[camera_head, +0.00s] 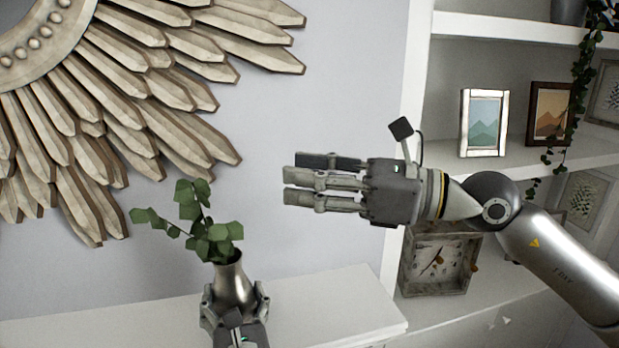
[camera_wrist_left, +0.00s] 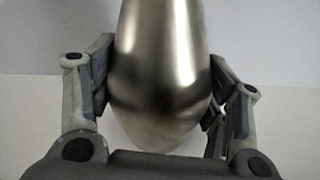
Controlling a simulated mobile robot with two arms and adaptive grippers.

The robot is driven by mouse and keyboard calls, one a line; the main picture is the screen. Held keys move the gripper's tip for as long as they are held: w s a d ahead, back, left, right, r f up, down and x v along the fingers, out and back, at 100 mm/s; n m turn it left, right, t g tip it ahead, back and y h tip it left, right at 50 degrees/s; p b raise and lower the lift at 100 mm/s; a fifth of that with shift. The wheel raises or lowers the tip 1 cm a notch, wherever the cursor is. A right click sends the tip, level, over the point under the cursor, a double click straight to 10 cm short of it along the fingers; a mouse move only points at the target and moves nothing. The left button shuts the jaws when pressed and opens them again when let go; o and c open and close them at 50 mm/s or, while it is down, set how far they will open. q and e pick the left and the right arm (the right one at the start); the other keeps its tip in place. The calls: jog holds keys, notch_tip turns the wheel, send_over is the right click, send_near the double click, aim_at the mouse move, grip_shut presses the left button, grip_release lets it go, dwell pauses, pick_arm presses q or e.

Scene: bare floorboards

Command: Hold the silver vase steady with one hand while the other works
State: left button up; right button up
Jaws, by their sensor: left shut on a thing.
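The silver vase (camera_head: 232,284) stands upright in the lower left of the head view, with a leafy green sprig (camera_head: 195,222) in its mouth. My left gripper (camera_head: 236,306) is shut around the vase's body from the near side. In the left wrist view the vase (camera_wrist_left: 162,75) fills the middle, and the fingers of my left gripper (camera_wrist_left: 160,95) press on both its sides. My right gripper (camera_head: 312,180) is raised to the right of the vase, above the white ledge, pointing left. Its fingers lie nearly level and appear apart; nothing is seen between them.
A white ledge (camera_head: 330,306) runs below the vase, clear to its right. A sunburst wall ornament (camera_head: 120,95) hangs behind on the left. White shelves at the right hold framed pictures (camera_head: 485,122), a square clock (camera_head: 438,262) and a trailing plant (camera_head: 580,75).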

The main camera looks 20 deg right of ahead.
pick_arm(q)
jog(key=shift+f, duration=0.1)
jog(key=o, duration=1.4)
